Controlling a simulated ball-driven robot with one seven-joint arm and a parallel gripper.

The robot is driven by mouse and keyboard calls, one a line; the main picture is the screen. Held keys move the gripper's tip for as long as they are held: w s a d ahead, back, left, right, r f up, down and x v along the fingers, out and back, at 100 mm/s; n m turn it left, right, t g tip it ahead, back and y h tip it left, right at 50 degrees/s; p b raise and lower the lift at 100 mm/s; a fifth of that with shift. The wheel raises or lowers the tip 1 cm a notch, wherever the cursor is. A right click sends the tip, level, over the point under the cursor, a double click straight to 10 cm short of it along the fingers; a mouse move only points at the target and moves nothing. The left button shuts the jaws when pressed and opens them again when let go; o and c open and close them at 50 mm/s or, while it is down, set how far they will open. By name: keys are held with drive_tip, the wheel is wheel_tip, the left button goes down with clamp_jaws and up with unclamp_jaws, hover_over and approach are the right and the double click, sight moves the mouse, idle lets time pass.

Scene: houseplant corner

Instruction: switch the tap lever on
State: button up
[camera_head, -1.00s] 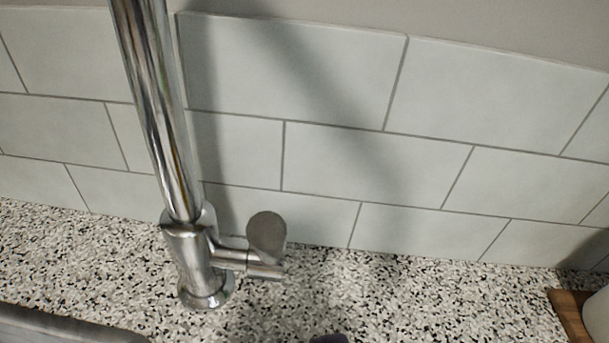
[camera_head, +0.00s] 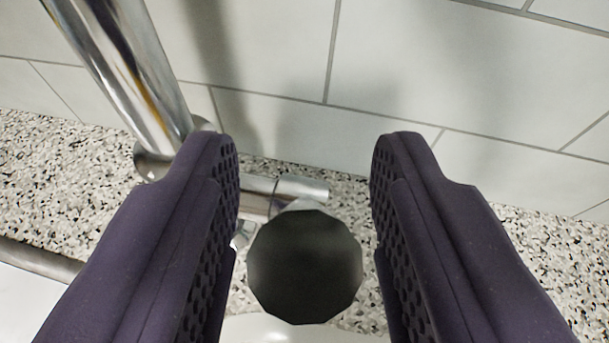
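The chrome tap (camera_head: 125,75) rises at the upper left, with its body partly hidden behind my left finger. Its side stub (camera_head: 285,190) points right. The tap lever (camera_head: 305,265) shows end-on as a dark round knob pointing toward the camera. My gripper (camera_head: 304,165) is open, with one dark purple finger on each side of the lever. A gap shows between the lever and each finger, so I see no grip on it.
The speckled counter (camera_head: 520,250) runs along the tiled wall (camera_head: 440,60) behind the tap. A pale sink edge (camera_head: 35,260) shows at the lower left. The counter right of the tap is clear.

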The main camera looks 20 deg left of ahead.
clamp_jaws()
drive_tip(key=shift+f, duration=0.1)
drive_tip(key=b, duration=0.1)
drive_tip(key=f+b, duration=0.1)
drive_tip(key=b, duration=0.1)
drive_tip(key=shift+s+d+t+b, duration=0.1)
drive_tip(key=shift+s+t+b, duration=0.2)
drive_tip(key=shift+t, duration=0.1)
drive_tip(key=s+t+y+b, duration=0.1)
drive_tip(key=b, duration=0.2)
drive_tip(key=shift+d+f+t, duration=0.1)
drive_tip(key=shift+d+t, duration=0.05)
drive_tip(key=shift+t, duration=0.15)
drive_tip(key=shift+o, duration=0.4)
unclamp_jaws()
drive_tip(key=shift+s, duration=0.1)
